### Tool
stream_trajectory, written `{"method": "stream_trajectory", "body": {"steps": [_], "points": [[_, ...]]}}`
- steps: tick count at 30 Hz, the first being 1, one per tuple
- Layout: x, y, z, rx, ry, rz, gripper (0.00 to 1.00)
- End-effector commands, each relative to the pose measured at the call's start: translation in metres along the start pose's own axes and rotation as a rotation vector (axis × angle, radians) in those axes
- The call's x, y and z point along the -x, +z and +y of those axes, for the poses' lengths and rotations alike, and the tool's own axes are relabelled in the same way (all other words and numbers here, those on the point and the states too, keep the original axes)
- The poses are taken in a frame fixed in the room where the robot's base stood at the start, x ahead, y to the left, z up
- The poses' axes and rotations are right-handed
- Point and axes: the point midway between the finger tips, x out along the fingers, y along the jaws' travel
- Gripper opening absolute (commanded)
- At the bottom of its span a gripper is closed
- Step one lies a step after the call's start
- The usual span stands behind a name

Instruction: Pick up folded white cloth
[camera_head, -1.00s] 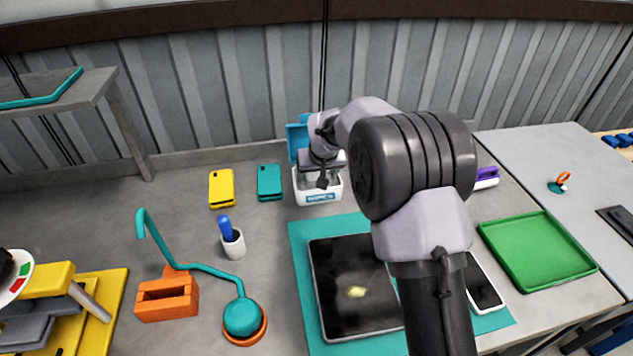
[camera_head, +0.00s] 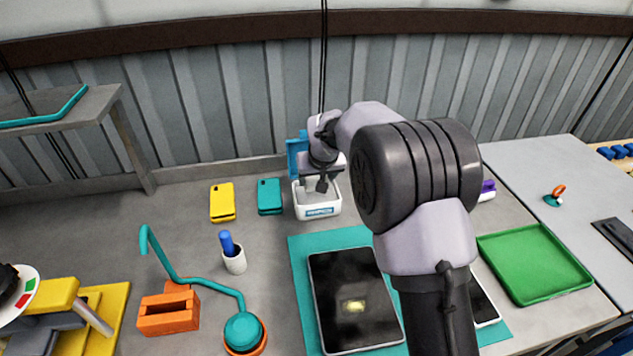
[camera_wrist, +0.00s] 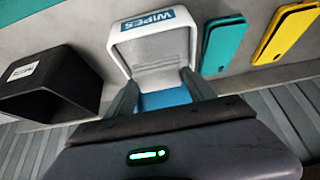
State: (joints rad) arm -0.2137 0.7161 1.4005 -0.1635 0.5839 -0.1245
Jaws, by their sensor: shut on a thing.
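The white wipes box (camera_head: 318,211) with a blue lid (camera_head: 296,155) stands open on the bench near the back wall. In the wrist view the box (camera_wrist: 153,42) shows its WIPES label, with the blue lid (camera_wrist: 165,100) between my fingers. My gripper (camera_head: 322,185) is at the box opening, pointing down. In the wrist view my gripper (camera_wrist: 162,82) has a finger on each side of a pale grey-white patch, the folded white cloth (camera_wrist: 160,78). It is shut on the cloth, whose edges are hard to tell from the box interior.
A teal phone (camera_head: 270,196) and a yellow phone (camera_head: 222,202) lie left of the box. A black open bin (camera_wrist: 50,85) is in the wrist view. A tablet (camera_head: 350,300) lies on a teal mat (camera_head: 300,265) in front. A green tray (camera_head: 535,262) is at right.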

Motion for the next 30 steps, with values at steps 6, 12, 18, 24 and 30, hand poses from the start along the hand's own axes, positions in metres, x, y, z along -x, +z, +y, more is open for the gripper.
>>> {"method": "stream_trajectory", "body": {"steps": [6,12,18,24,30], "points": [[0.029,0.038,-0.012,0.003,-0.001,-0.001,0.24],[0.061,0.084,-0.025,0.003,-0.001,-0.001,0.24],[0.082,0.118,-0.034,0.002,-0.001,0.0,0.24],[0.089,0.128,-0.037,0.001,0.0,-0.001,0.24],[0.089,0.128,-0.037,0.001,0.0,0.0,0.24]]}}
